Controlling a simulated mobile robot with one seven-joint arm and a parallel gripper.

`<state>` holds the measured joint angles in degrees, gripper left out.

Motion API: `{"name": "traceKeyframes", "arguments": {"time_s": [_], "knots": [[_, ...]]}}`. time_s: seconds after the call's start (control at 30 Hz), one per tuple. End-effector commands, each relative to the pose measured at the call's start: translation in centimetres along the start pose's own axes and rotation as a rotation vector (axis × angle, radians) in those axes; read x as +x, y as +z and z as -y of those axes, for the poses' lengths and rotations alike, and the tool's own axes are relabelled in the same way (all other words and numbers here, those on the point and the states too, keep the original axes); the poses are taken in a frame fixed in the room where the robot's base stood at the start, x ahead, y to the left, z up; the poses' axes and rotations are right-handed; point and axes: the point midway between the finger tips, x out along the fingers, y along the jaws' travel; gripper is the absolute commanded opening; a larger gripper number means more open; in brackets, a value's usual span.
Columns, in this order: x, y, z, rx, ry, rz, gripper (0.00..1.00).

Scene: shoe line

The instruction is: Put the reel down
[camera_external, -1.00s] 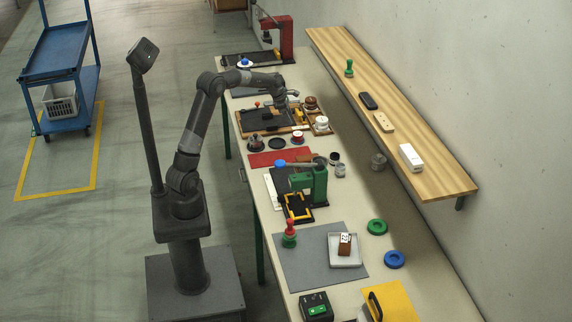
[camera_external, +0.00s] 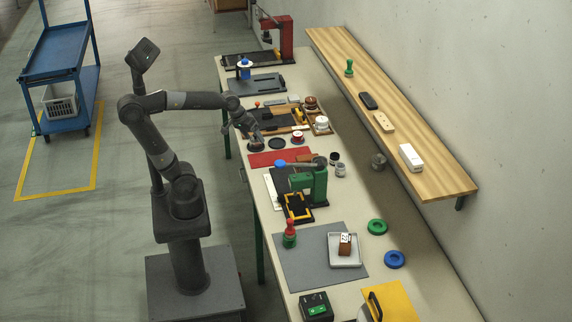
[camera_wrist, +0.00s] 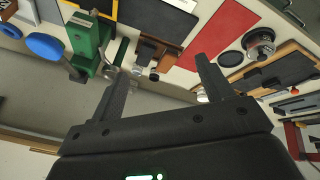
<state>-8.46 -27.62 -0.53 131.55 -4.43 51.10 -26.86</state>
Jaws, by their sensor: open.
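My gripper (camera_external: 253,131) is open in the external view, over the near edge of the bench. In the wrist view the two fingers (camera_wrist: 165,70) are wide apart with nothing between them. Several small round items look like reels: a dark one (camera_external: 256,145) just below my gripper, a red and white one (camera_external: 297,137), a white one (camera_external: 321,123) and a brown one (camera_external: 310,102). I cannot tell which is the task's reel. The dark one shows at upper right in the wrist view (camera_wrist: 259,42), beyond the fingertips and apart from them.
A flat black disc (camera_external: 277,143) and a red mat (camera_external: 267,159) lie near my gripper. A green press (camera_external: 319,184) stands closer to the camera. A wooden shelf (camera_external: 440,171) runs along the wall.

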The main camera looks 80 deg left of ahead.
Motion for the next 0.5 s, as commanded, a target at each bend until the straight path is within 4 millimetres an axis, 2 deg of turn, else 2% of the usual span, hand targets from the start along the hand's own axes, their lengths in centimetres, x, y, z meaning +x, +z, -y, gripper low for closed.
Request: {"name": "traceKeyframes", "arguments": {"time_s": [0.03, 0.2, 0.33, 0.5], "knots": [[-0.5, 1.9, 0.3, 0.107, 0.008, -0.01, 0.73], [-1.2, 6.3, 1.5, 0.433, 0.018, -0.034, 0.73], [-1.2, 8.2, 2.3, 0.581, 0.019, -0.044, 0.73], [-1.2, 8.9, 2.6, 0.646, 0.02, -0.048, 0.73]]}}
